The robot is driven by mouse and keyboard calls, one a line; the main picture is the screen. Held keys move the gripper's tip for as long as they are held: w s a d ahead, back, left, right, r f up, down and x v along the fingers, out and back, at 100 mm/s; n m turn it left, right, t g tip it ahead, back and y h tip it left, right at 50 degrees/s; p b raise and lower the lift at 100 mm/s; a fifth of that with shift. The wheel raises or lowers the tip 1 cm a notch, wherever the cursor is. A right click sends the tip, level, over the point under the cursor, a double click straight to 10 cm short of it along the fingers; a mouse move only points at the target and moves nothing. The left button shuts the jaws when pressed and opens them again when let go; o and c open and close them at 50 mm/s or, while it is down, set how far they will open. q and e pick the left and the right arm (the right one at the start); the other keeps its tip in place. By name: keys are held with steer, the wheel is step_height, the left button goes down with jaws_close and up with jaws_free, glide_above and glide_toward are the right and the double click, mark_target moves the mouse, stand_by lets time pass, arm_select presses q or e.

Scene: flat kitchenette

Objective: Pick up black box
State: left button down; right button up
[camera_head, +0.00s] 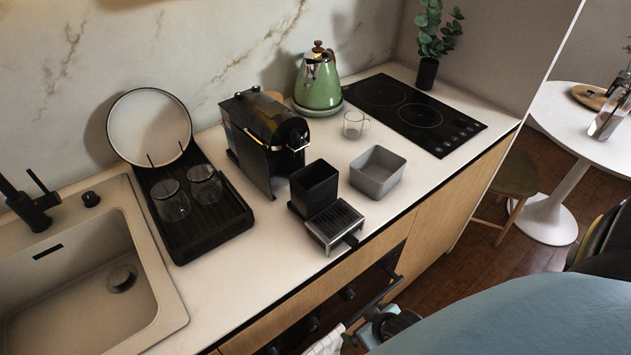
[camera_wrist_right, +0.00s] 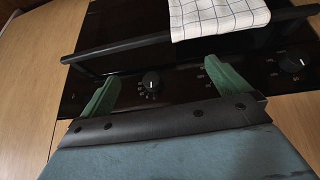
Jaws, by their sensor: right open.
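The black box (camera_head: 315,187) is an open-topped square container standing upright on the white counter in the head view. It is beside the coffee machine (camera_head: 270,133) and directly behind the metal drip tray (camera_head: 334,224); I cannot tell whether they touch. My right gripper (camera_head: 368,330) is partly visible at the bottom of the head view, low in front of the counter and well below the box. In the right wrist view its green fingers (camera_wrist_right: 162,73) are spread apart with nothing between them, facing the oven front. The box is not in the wrist view. My left gripper is not in view.
A grey open bin (camera_head: 377,173) stands right of the box. A glass cup (camera_head: 353,124), green kettle (camera_head: 319,84) and cooktop (camera_head: 413,112) are behind. A dish rack (camera_head: 207,232) is left. The oven handle (camera_wrist_right: 190,36) with a checked towel (camera_wrist_right: 216,16) crosses near my right gripper.

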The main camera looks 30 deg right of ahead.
steer(key=w+r+t+p, duration=0.1)
steer(key=w+r, duration=0.1)
steer(key=r, duration=0.6)
steer(key=w+r+t+p, duration=0.1)
steer(key=w+r, duration=0.1)
steer(key=r, duration=0.6)
steer(key=w+r+t+p, duration=0.1)
steer(key=w+r+p, duration=0.1)
steer(key=r, duration=0.5)
steer(key=shift+w+r+y, duration=0.3)
steer(key=shift+w+r, duration=0.1)
steer(key=shift+w, duration=0.15)
steer(key=t+y+p, duration=0.1)
steer(key=t, duration=0.4)
glide_toward(323, 182)
steer(key=shift+n, duration=0.3)
steer(key=x, duration=0.7)
steer(key=shift+w+f+p, duration=0.1)
steer(key=shift+w+p, duration=0.15)
steer(key=shift+p, duration=0.05)
steer(key=shift+p+x, duration=0.3)
steer(key=shift+x, duration=2.6)
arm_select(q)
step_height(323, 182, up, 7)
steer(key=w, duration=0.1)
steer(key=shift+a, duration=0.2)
arm_select(e)
steer(key=shift+d, duration=0.1)
